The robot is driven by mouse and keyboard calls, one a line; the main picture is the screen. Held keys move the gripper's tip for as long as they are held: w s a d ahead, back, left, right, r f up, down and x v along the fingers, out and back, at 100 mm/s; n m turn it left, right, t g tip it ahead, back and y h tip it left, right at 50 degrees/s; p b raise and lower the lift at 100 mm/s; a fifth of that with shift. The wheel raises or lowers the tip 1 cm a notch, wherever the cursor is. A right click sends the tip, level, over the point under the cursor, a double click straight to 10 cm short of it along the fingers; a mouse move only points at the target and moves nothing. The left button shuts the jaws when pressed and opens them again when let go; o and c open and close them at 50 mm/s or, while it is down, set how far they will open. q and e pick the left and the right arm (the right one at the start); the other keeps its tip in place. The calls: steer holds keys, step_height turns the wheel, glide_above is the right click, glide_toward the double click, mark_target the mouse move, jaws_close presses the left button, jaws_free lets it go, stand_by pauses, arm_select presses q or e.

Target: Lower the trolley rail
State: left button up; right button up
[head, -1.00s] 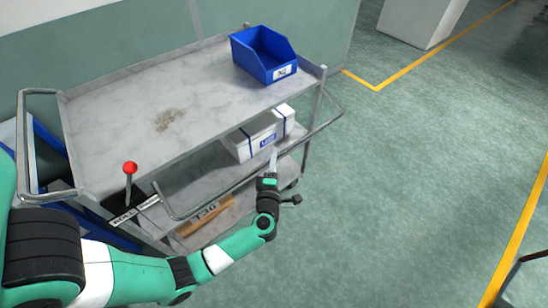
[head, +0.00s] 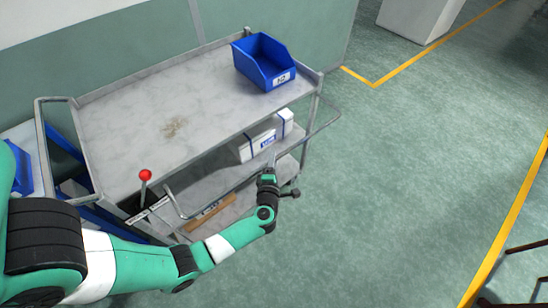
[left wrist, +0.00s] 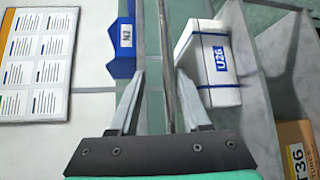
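The grey trolley (head: 240,108) has a thin metal rail (head: 325,128) running along its front side, just below the top shelf's edge. My left gripper (head: 270,157) is at that front side, pointing at the trolley beside the rail. In the left wrist view its two pale fingers (left wrist: 157,98) are spread apart. The rail (left wrist: 170,60) runs lengthwise in the gap between them, nearer the right finger; I cannot tell whether they touch. A red-knobbed lever (head: 145,175) stands at the trolley's left front corner, with label strips beside it. My right gripper is not in view.
A blue bin (head: 262,62) stands on the top shelf. A white box (head: 258,140) marked U26 in the left wrist view (left wrist: 208,65) and a brown carton (head: 211,214) sit on lower shelves. Green floor to the right is clear; a dark thin frame (head: 525,247) stands at the right edge.

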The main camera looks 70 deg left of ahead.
arm_select(q)
steer(key=shift+d, duration=0.1)
steer(key=p+v, duration=0.3)
steer(key=v, duration=0.8)
steer(key=shift+d, duration=0.25)
steer(key=shift+s, duration=0.1)
